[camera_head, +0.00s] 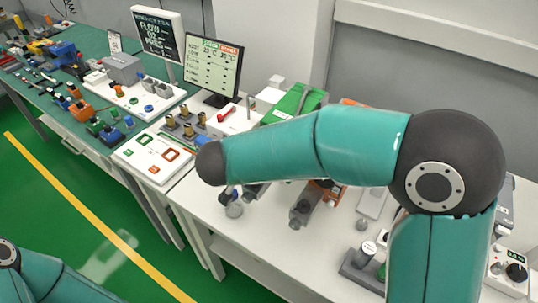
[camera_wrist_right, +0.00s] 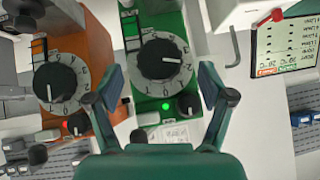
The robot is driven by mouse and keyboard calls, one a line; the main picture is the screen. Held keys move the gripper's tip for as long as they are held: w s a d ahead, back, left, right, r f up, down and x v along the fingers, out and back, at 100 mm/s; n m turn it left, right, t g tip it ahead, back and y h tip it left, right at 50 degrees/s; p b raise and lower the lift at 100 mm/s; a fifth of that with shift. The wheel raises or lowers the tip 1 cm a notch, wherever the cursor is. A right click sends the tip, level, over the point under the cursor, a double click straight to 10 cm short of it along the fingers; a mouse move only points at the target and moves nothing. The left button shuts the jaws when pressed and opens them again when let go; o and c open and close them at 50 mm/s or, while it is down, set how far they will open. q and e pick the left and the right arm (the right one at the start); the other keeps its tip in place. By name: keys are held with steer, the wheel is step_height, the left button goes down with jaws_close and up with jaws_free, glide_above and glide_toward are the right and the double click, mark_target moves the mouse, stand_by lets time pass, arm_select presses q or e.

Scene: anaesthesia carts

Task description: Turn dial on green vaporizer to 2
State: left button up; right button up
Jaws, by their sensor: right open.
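The green vaporizer (camera_wrist_right: 144,20) stands upright in the right wrist view, and its green top (camera_head: 306,97) shows behind my right arm in the head view. Its round numbered dial (camera_wrist_right: 164,62) has a black centre knob with a white mark pointing right. The dial shows between and beyond the fingertips, with no visible contact. In the head view my right arm hides this gripper. My left gripper is out of view.
An orange vaporizer (camera_wrist_right: 96,38) with a similar dial (camera_wrist_right: 60,88) stands close on the left in the wrist view. A smaller black knob (camera_wrist_right: 187,104) sits below the green vaporizer's dial. A monitor (camera_head: 215,68) and a white tray (camera_head: 152,160) are to the left.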

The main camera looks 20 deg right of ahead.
steer(key=v, duration=0.8)
steer(key=shift+s+a+r, duration=0.2)
steer(key=shift+r, duration=0.1)
